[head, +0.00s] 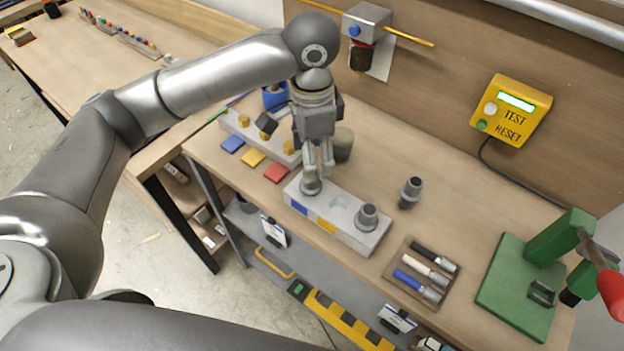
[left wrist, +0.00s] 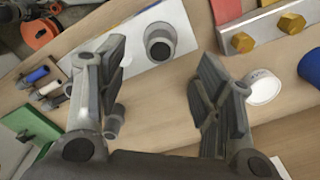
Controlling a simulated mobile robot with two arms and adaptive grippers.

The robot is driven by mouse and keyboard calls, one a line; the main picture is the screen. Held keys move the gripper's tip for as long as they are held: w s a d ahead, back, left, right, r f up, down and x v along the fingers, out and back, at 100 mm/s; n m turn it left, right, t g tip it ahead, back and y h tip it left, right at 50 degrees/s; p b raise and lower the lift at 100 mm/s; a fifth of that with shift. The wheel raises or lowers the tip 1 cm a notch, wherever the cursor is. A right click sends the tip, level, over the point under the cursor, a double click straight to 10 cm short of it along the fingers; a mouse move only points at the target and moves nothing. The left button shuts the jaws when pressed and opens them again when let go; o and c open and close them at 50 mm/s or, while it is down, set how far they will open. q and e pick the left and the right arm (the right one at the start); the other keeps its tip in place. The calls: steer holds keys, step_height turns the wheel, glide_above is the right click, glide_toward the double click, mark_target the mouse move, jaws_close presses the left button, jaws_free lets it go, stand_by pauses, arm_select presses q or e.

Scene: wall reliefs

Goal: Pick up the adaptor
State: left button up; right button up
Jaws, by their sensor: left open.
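Three similar dark grey cylindrical fittings show in the head view; I cannot tell by name which one is the adaptor. One fitting (head: 311,184) sits at the left end of a pale grey block (head: 338,216), a second (head: 368,216) at its right end, and a third (head: 410,192) stands loose on the bench. My left gripper (head: 319,168) is open, just above the left-end fitting. In the left wrist view, my left gripper (left wrist: 155,90) has spread, empty fingers, with a fitting (left wrist: 160,43) beyond the gap and the loose fitting (left wrist: 114,121) beside the left finger. My right gripper is not in view.
Several colour-handled tools lie on a brown tray (head: 396,275). A green stand (head: 510,270) is at the right. A cup (head: 342,146) and a blue cup (head: 275,96) stand behind my gripper. A yellow test box (head: 512,110) hangs on the wall.

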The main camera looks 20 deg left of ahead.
mark_target(311, 185)
arm_select(q)
steer(key=shift+s+f, duration=0.1)
steer(key=shift+f, duration=0.75)
step_height(311, 185, down, 5)
steer(key=shift+a+p, duration=0.15)
steer(key=shift+p, duration=0.55)
steer(key=shift+f, duration=0.15)
steer(key=c, duration=1.2)
